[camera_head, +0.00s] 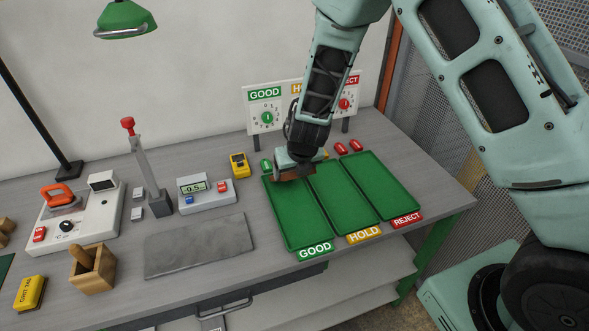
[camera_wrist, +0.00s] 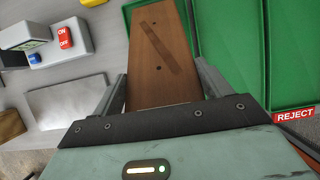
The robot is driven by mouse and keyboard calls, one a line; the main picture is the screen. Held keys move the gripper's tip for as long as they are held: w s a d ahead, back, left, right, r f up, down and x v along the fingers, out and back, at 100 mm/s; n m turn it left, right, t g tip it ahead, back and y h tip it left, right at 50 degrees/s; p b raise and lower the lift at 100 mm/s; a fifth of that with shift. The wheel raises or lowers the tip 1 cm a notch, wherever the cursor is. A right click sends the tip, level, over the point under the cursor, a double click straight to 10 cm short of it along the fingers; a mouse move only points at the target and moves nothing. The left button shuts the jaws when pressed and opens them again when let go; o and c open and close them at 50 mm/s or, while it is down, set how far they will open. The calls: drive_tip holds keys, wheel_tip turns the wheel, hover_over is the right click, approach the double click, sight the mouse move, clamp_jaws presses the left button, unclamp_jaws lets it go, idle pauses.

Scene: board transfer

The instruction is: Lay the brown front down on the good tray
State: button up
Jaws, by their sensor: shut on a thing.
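The brown front (camera_head: 297,181) is a flat wooden piece held by my gripper (camera_head: 292,170) over the back end of the good tray (camera_head: 304,226). In the wrist view the brown front (camera_wrist: 158,62) lies between the two fingers of my gripper (camera_wrist: 163,85), with a dark diagonal strip and small dark holes on its face. My gripper is shut on it. The good tray is the leftmost of three green trays, with a green GOOD label at its front edge. Its visible floor looks empty. I cannot tell whether the front touches the tray.
The hold tray (camera_head: 346,200) and reject tray (camera_head: 381,187) stand to the right and look empty. A grey plate (camera_head: 198,246), a display box (camera_head: 207,195) and a lever post (camera_head: 150,172) stand left. A sign board (camera_head: 265,111) rises behind.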

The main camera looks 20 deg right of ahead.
drive_tip(key=shift+f, duration=0.15)
drive_tip(key=o, duration=1.2)
drive_tip(key=shift+c, duration=0.2)
drive_tip(key=c, duration=1.2)
drive_tip(key=shift+c, duration=0.2)
drive_tip(key=shift+s+r+b, duration=0.3)
drive_tip(key=shift+s+b, duration=0.1)
drive_tip(key=shift+s, duration=0.35)
drive_tip(key=shift+s+r+b, duration=0.3)
drive_tip(key=shift+s+b, duration=0.1)
drive_tip(key=shift+s, duration=0.35)
drive_tip(key=o, duration=0.6)
drive_tip(key=shift+c, duration=0.2)
drive_tip(key=r+p, duration=0.2)
drive_tip(key=s+r+p, duration=0.1)
drive_tip(key=r+p, duration=0.1)
drive_tip(key=r, duration=0.1)
drive_tip(key=r+p, duration=0.1)
drive_tip(key=r, duration=0.2)
drive_tip(key=shift+s+p, duration=0.15)
drive_tip(key=shift+p, duration=0.25)
drive_tip(key=shift+f, duration=0.1)
